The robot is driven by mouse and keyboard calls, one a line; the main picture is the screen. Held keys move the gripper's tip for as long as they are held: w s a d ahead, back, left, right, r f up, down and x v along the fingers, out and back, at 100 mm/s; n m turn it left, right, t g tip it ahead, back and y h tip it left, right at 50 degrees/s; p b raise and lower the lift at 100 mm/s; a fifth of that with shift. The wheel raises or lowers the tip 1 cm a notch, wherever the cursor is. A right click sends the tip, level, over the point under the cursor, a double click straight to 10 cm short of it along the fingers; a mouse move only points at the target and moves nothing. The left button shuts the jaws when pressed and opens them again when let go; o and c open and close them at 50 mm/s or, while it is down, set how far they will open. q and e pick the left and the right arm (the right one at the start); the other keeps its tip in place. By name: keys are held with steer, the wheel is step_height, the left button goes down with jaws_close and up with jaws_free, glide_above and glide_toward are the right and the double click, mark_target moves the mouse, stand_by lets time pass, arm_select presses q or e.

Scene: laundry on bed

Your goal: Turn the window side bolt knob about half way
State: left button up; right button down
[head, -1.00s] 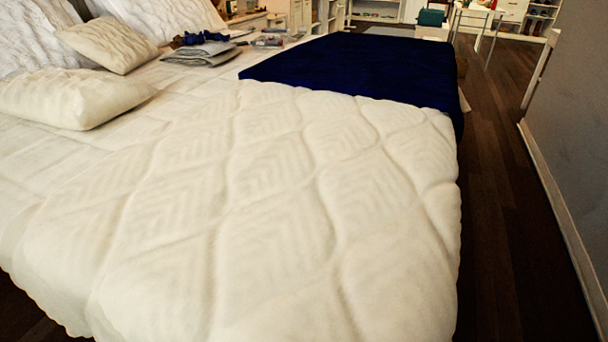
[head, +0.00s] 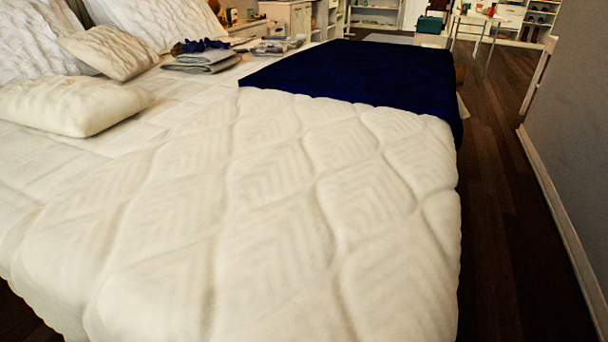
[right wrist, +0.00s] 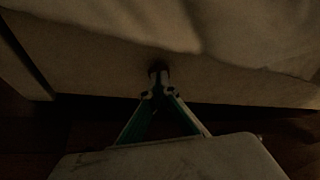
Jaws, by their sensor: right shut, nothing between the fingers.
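No window, side bolt or knob is clear in either view. In the right wrist view, my right gripper (right wrist: 158,75) is shut with nothing between its fingers. It points toward the dim side of the bed (right wrist: 220,80); I cannot tell whether the fingertips touch it. In the head view, neither gripper shows. My left gripper is out of sight.
The bed with its white quilt (head: 260,220) fills most of the head view. A dark blue blanket (head: 360,75), pillows (head: 75,100) and folded grey cloth (head: 208,58) lie on it. A dark floor strip (head: 505,200) runs between bed and grey wall (head: 575,130).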

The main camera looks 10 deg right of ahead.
steer(key=shift+s+d, duration=0.35)
steer(key=shift+d, duration=0.25)
steer(key=shift+s+d, duration=0.35)
steer(key=shift+d, duration=0.2)
steer(key=w+a, duration=0.2)
steer(key=a, duration=0.3)
steer(key=shift+w+a+f, duration=0.2)
steer(key=shift+w+a, duration=0.1)
steer(key=shift+w+d+f, duration=0.1)
steer(key=shift+w+f, duration=0.05)
steer(key=shift+f, duration=0.15)
stand_by(0.8)
steer(key=shift+w+d+r, duration=0.15)
steer(key=shift+w+r, duration=0.1)
steer(key=shift+w, duration=0.1)
stand_by(0.4)
steer(key=shift+r, duration=0.1)
steer(key=s+d, duration=0.3)
steer(key=d, duration=0.2)
steer(key=shift+s+r, duration=0.15)
steer(key=shift+s, duration=0.2)
